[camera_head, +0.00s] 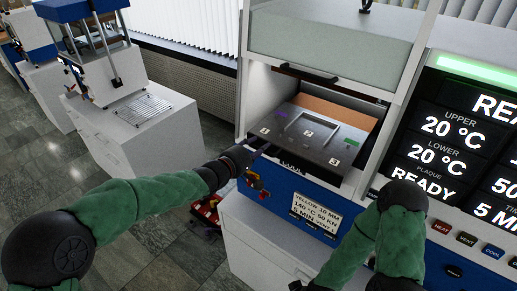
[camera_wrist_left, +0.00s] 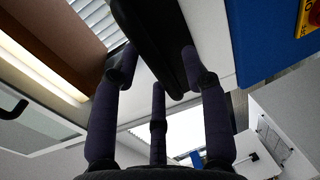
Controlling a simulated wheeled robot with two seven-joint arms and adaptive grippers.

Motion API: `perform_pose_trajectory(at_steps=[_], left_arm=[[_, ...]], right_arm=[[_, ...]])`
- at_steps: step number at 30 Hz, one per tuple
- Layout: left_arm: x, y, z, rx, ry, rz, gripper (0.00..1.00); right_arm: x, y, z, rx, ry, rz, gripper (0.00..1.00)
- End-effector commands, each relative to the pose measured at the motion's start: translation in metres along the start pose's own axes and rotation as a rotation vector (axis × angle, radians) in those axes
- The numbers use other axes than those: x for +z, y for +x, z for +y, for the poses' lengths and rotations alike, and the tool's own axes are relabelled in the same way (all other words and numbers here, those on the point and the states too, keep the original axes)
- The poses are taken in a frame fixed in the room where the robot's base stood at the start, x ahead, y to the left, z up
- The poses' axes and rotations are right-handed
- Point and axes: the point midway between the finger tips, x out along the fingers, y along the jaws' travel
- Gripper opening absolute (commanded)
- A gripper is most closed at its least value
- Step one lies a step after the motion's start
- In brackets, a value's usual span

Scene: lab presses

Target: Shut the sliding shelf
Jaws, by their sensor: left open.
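The sliding shelf (camera_head: 318,136) is a grey metal plate with numbered spots in the press bay under the pale hood. It sticks out toward me above the blue front panel. My left gripper (camera_head: 255,150) is at the shelf's front left edge. In the left wrist view its purple-grey fingers (camera_wrist_left: 160,95) are spread, with a dark bar (camera_wrist_left: 152,35) reaching between or behind them. I cannot tell whether they touch it. My right gripper (camera_head: 305,287) shows only as a dark piece at the bottom edge; its fingers are hidden.
The hood (camera_head: 330,45) with a dark handle hangs above the bay. A control panel (camera_head: 465,150) with temperature readouts stands on the right. Another press (camera_head: 125,110) stands at the left, with grey floor between.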

Motion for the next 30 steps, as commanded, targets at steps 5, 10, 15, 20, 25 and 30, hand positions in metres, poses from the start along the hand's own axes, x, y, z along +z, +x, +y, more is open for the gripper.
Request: perform_pose_trajectory(at_steps=[5,10,15,20,25,30], left_arm=[[0.001,0.008,0.000,0.000,0.000,-0.001,0.45],[0.000,0.009,0.000,0.000,0.000,0.000,0.45],[0.000,0.009,0.000,0.000,0.000,0.000,0.23],[0.000,0.008,0.000,0.000,0.000,0.000,0.00],[0.000,0.010,0.001,-0.001,0.000,-0.001,0.00],[0.000,0.025,0.006,-0.001,0.000,-0.001,0.00]], right_arm=[[0.000,0.001,0.000,0.000,0.000,0.000,0.00],[0.000,0.001,0.000,0.000,0.000,0.000,0.00],[0.000,0.001,0.000,0.000,0.000,0.000,0.00],[0.000,0.001,0.000,0.000,0.000,0.000,0.00],[0.000,0.000,0.000,0.000,0.000,0.000,0.00],[0.000,-0.006,-0.002,0.000,0.000,0.000,0.00]])
